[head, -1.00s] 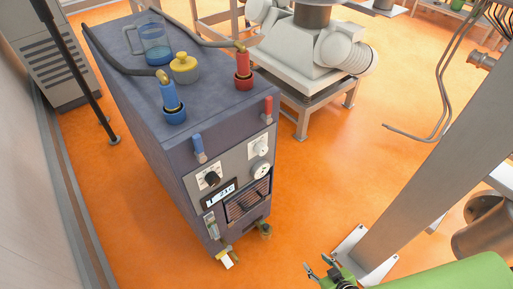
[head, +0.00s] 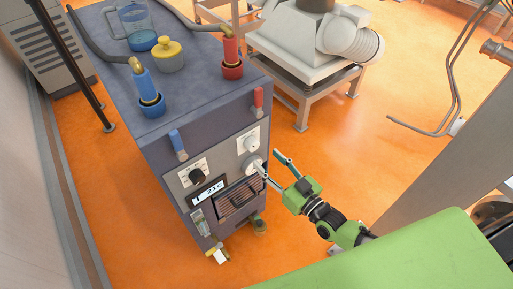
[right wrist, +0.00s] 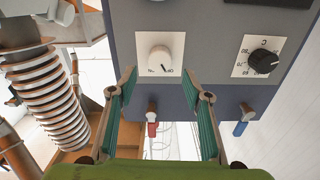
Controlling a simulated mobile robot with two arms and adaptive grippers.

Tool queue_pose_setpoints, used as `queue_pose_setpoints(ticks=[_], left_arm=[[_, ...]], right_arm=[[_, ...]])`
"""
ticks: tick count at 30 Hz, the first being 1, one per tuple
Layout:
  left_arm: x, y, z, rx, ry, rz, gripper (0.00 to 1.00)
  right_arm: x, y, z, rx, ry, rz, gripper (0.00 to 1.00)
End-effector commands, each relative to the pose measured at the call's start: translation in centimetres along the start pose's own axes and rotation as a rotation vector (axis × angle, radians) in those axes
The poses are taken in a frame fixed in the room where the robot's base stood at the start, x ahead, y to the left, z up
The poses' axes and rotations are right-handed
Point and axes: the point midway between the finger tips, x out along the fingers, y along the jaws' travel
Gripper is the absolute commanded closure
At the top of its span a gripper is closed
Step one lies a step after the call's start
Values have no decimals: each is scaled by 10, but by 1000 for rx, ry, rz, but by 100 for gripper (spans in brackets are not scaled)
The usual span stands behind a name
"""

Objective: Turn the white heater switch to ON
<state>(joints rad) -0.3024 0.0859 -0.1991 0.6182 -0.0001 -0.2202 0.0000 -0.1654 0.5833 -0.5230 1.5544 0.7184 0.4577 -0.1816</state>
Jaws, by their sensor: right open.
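Which one is the heater switch cannot be read. My right gripper (head: 271,166) is open and empty in front of the panel's right side. In the right wrist view, upside down, the plated white knob (right wrist: 160,60) lies between and just beyond the open fingers of my right gripper (right wrist: 160,80). Contact is not visible. My left gripper is not in view.
A black dial (head: 196,175) and a display (head: 208,193) are left of the white knobs. A red lever (head: 258,101) and a blue lever (head: 178,144) sit above on the front. Hoses and a yellow-lidded pot (head: 169,56) are on top.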

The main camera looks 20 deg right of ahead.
Motion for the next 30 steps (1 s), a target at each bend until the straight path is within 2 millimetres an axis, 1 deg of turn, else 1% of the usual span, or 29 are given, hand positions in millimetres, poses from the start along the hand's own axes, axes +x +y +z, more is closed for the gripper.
queue_pose_setpoints(ticks=[1, 3, 6, 10, 15, 23, 26, 27, 28, 30], left_arm=[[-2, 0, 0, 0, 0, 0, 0], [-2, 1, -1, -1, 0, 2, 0], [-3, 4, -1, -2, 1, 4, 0], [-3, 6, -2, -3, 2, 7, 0], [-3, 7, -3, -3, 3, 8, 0], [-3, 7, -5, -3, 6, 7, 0], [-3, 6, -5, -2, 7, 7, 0], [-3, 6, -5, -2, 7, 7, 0], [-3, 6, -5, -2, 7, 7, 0], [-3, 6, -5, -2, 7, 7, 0]], right_arm=[[13, 0, -2, 0, 4, 0, 55], [26, 0, -1, 0, 2, 0, 55], [42, 0, -2, 0, 2, 0, 55], [57, 0, 0, 0, 1, 0, 55], [65, 0, 0, -1, 0, 0, 55], [66, 0, 0, 0, -1, 0, 55], [66, 0, 0, 0, -1, 0, 78], [66, 0, 0, 0, -1, 0, 88], [66, 0, 0, 0, -1, 0, 93], [66, 0, 0, 0, -1, 0, 93]])
